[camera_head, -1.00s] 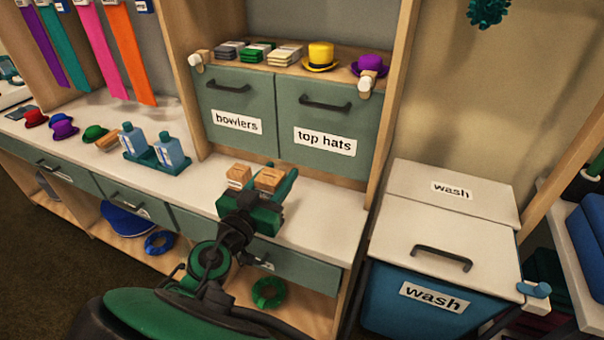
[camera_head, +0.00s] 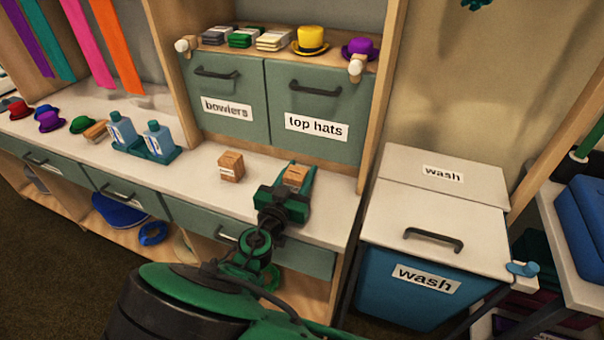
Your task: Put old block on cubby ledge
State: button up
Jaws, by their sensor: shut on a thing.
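My gripper (camera_head: 292,184) is over the white counter in front of the cabinet doors. It is shut on a wooden block (camera_head: 296,174), partly hidden by the jaws. A second wooden block (camera_head: 230,166) with a small white label stands on the counter to the left, apart from my gripper. The labels are too small to read, so I cannot tell which block is the old one. The wooden ledge (camera_head: 281,52) above the two doors holds folded cloths, a yellow top hat (camera_head: 311,41) and a purple hat (camera_head: 360,48).
The "bowlers" door (camera_head: 228,88) and "top hats" door (camera_head: 318,102) are closed. Blue bottles (camera_head: 124,131) in a green tray and several small hats stand at left on the counter (camera_head: 200,190). A lidded "wash" bin (camera_head: 430,220) stands at right. Pegs (camera_head: 357,66) stick out beside the ledge.

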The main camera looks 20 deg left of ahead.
jog(key=shift+f, duration=0.3)
jog(key=shift+f, duration=0.15)
jog(key=o, duration=1.1)
jog(key=shift+s, duration=0.1)
jog(key=s, duration=0.8)
jog(key=s+a, duration=0.1)
jog(key=s, duration=0.2)
jog(key=shift+s, duration=0.4)
jog(key=shift+s, duration=0.1)
